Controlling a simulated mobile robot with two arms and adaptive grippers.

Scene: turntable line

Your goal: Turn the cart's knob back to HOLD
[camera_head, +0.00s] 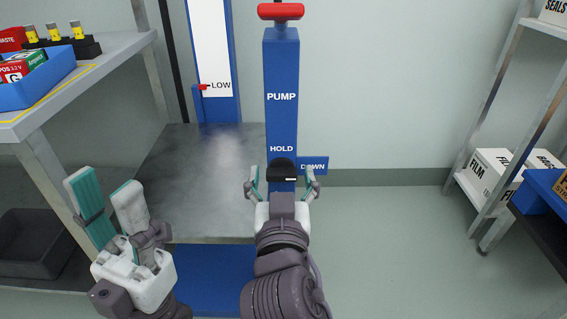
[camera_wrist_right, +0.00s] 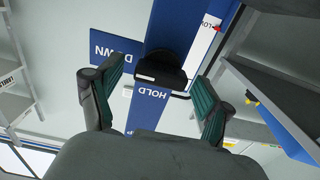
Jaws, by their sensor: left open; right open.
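The black knob (camera_head: 281,166) sits on the blue post (camera_head: 281,75) of the cart, just below the HOLD label (camera_head: 281,149). Its white mark lies to the right, on the side of the DOWN plate (camera_head: 318,165). In the right wrist view the knob (camera_wrist_right: 164,66) is ahead between the fingers. My right gripper (camera_head: 281,178) is open, one finger on each side of the knob, with visible gaps. My left gripper (camera_head: 110,208) is open and empty at the lower left, away from the knob.
A red handle (camera_head: 281,12) tops the post, above the PUMP label. The cart's grey platform (camera_head: 200,185) lies to the left, with a LOW mark (camera_head: 220,85) behind. A shelf (camera_head: 110,48) with a blue bin stands at left; a rack with boxes (camera_head: 490,175) stands at right.

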